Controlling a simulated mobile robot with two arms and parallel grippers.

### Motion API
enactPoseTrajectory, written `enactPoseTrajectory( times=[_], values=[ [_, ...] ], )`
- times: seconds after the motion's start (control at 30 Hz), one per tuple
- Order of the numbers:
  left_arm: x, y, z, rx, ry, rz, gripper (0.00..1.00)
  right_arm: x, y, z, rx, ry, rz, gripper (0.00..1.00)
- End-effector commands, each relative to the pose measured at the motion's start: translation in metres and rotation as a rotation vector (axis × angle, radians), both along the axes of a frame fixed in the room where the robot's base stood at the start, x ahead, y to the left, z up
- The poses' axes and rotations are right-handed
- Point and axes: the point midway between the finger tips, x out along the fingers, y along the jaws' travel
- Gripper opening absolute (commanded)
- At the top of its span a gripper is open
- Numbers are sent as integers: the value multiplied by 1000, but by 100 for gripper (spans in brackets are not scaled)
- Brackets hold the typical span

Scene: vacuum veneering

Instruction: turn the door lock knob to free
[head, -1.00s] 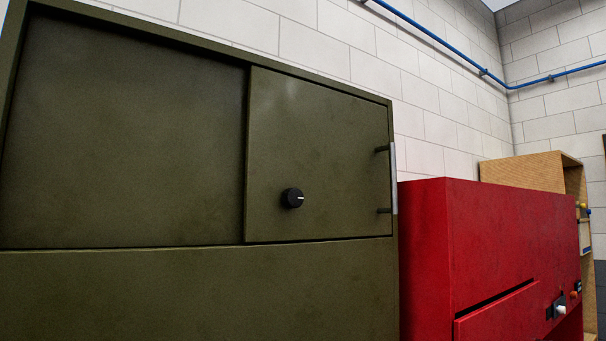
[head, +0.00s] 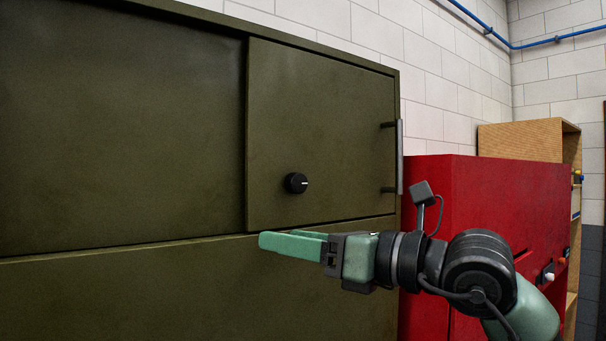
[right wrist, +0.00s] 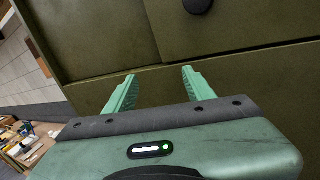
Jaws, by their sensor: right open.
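The knob also shows at the top edge of the right wrist view (right wrist: 197,4), partly cut off. My right gripper (head: 285,244) is below the knob in the head view, apart from it, pointing left. Its two green fingers (right wrist: 160,88) are spread with nothing between them in the right wrist view. My left gripper is not in view.
A bar handle (head: 400,157) stands out on the door's right edge. A red cabinet (head: 430,190) stands to the right, behind my right arm. A wooden shelf unit (head: 520,139) stands beyond it. The green panel left of the door is bare.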

Motion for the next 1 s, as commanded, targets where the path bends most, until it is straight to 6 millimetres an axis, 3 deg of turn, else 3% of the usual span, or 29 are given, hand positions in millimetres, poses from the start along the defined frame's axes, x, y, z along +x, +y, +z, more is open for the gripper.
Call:
enactPoseTrajectory(
  times=[0.03, 0.1, 0.3, 0.7, 1.0],
  values=[
    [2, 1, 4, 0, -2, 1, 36, 0, -11, 23, -80, -74, -86, 54],
    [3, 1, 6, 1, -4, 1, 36, 2, -27, 43, -158, -138, -195, 54],
    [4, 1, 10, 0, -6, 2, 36, 6, -55, 76, -245, -224, -373, 54],
    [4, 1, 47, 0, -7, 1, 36, 51, -25, 82, -251, -227, -385, 54],
    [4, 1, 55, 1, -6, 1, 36, 68, -13, 77, -251, -228, -385, 54]
  ],
)
